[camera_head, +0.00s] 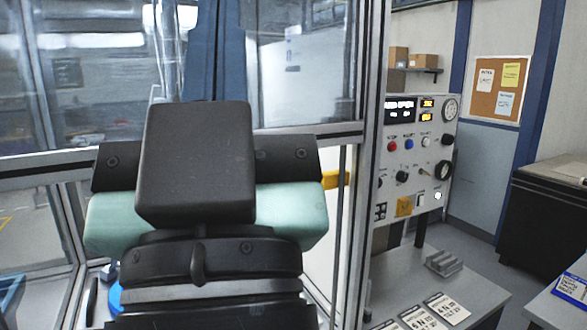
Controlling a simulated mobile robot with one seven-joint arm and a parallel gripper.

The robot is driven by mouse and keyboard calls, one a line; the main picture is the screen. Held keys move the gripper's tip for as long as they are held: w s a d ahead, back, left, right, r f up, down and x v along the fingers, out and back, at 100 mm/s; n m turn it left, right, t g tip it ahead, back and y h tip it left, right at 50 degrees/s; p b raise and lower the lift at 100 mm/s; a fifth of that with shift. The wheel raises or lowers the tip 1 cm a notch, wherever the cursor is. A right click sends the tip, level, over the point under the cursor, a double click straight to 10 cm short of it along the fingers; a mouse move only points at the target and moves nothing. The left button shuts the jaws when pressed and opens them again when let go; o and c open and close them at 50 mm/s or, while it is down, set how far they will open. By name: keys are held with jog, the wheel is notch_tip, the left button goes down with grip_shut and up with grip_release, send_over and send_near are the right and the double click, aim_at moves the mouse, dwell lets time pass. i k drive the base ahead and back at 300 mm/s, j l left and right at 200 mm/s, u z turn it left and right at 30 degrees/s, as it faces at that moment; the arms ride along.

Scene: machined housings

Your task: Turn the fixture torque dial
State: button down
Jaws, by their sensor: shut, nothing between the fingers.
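The labels are too small to tell which is the fixture torque dial. The dark block at the end of my arm, which appears to be my gripper (194,160), fills the lower left centre, with pale green parts beside it. It is shut and empty, apart from the panel and left of it.
A glass enclosure with metal posts (367,140) fills the left and centre; one post stands between my gripper and the panel. The bench (480,285) below the panel holds papers and a grey metal block (443,263). A dark cabinet (550,215) stands at right.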

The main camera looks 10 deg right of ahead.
aim_at(402, 177)
jog(key=i+l, duration=0.4)
jog(key=l, duration=0.2)
jog(key=i+l+z, duration=0.1)
jog(key=i+l, duration=0.35)
jog(key=l, duration=0.15)
jog(key=i+l, duration=0.4)
jog(key=l, duration=0.15)
jog(key=i+l, duration=0.45)
jog(key=l+z, duration=0.05)
jog(key=l, duration=0.1)
